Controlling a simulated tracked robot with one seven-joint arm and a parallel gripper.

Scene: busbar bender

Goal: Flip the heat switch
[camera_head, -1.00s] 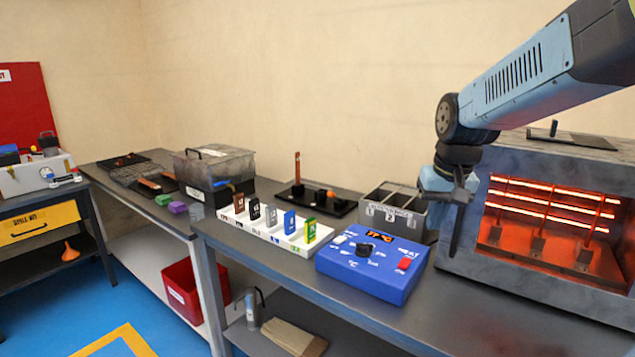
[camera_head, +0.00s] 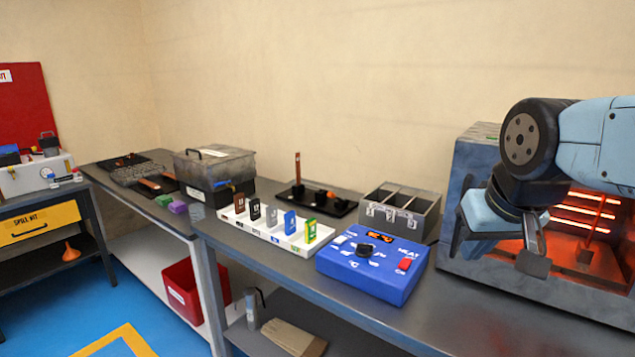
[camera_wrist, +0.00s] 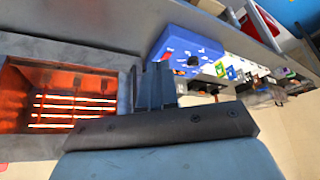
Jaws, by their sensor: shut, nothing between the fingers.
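The blue control box (camera_head: 345,276) stands on the bench with a black knob (camera_head: 364,250), a small orange-lit display (camera_head: 380,237) and white markings. The red heat switch (camera_head: 405,264) is at its right end, by the word HEAT; its exact tilt is too small to tell. My gripper (camera_head: 533,262) is shut and empty, right of the box and apart from it, in front of the oven. The wrist view shows its fingers (camera_wrist: 155,86) with the blue box beyond them. There the red switch (camera_wrist: 168,53) is at the box's near end.
The oven (camera_head: 470,165) stands at the right, its bars (camera_head: 585,211) glowing orange-red. A grey divided bin (camera_head: 418,222) is behind the box. A white rack (camera_head: 268,232) of coloured tags is left of it. Bare bench (camera_head: 440,310) lies in front.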

